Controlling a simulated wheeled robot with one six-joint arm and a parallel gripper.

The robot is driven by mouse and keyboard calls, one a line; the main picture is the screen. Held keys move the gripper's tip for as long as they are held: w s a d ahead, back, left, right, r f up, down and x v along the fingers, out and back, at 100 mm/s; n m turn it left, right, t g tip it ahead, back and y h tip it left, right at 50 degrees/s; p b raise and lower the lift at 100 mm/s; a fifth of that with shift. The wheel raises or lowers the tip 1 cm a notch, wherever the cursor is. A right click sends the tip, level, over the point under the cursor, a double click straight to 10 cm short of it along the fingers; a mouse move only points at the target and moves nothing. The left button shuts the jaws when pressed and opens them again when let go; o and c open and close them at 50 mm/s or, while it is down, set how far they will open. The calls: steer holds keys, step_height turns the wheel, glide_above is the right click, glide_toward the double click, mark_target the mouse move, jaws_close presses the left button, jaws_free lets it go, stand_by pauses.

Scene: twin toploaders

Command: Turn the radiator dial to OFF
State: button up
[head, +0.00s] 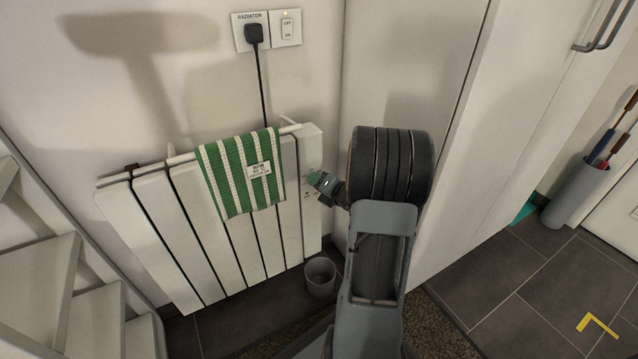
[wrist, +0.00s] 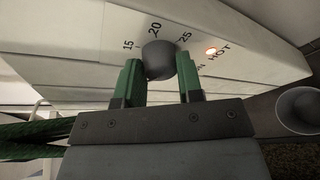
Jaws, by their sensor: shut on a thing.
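The white radiator (head: 177,236) stands against the wall. Its round grey dial (wrist: 159,59) shows in the wrist view on the radiator's white end face. In the head view my gripper (head: 316,179) reaches the radiator's right end, and the dial is hidden there. No OFF mark is legible, and the dial's pointer cannot be made out.
A green striped towel (head: 238,176) hangs on the radiator's rail. A black plug (head: 254,34) sits in the wall socket beside a switch (head: 287,28). A grey bin (head: 320,277) stands on the floor below. A tall white cabinet (head: 440,130) is close on the right.

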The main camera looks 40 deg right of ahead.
steer(key=n+h, duration=0.1)
steer(key=n, duration=0.1)
steer(key=n+h, duration=0.1)
steer(key=n, duration=0.2)
steer(key=n+g+h, duration=0.1)
steer(key=n+h, duration=0.1)
steer(key=n, duration=0.1)
steer(key=shift+a, duration=0.3)
stand_by(0.6)
steer(key=o, duration=0.9)
steer(key=shift+s, duration=0.1)
